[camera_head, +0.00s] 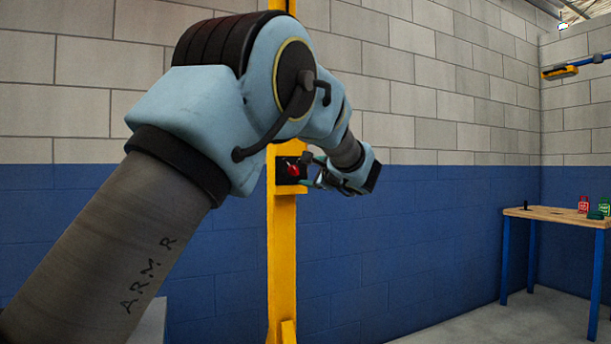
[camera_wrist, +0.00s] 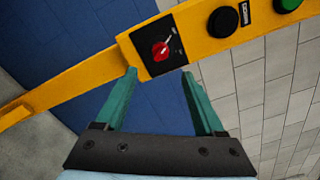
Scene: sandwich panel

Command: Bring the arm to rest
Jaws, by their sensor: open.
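My gripper (camera_wrist: 160,74) is open and empty, with its two green fingers spread in the wrist view. In the head view, my gripper (camera_head: 311,171) is small, beside the yellow post (camera_head: 282,235) at mid-height. A red rotary knob (camera_wrist: 161,51) on a black plate sits on the post just beyond the gap between the fingers. The knob also shows in the head view (camera_head: 293,170). The fingers appear apart from the knob. My arm stretches forward from the lower left and covers part of the post.
A black round button (camera_wrist: 223,21) and a green button (camera_wrist: 288,4) sit farther along the post. A wooden-topped table (camera_head: 550,215) with blue legs stands at the right, bearing a red container (camera_head: 583,205) and a green one (camera_head: 604,206). The floor before it is clear.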

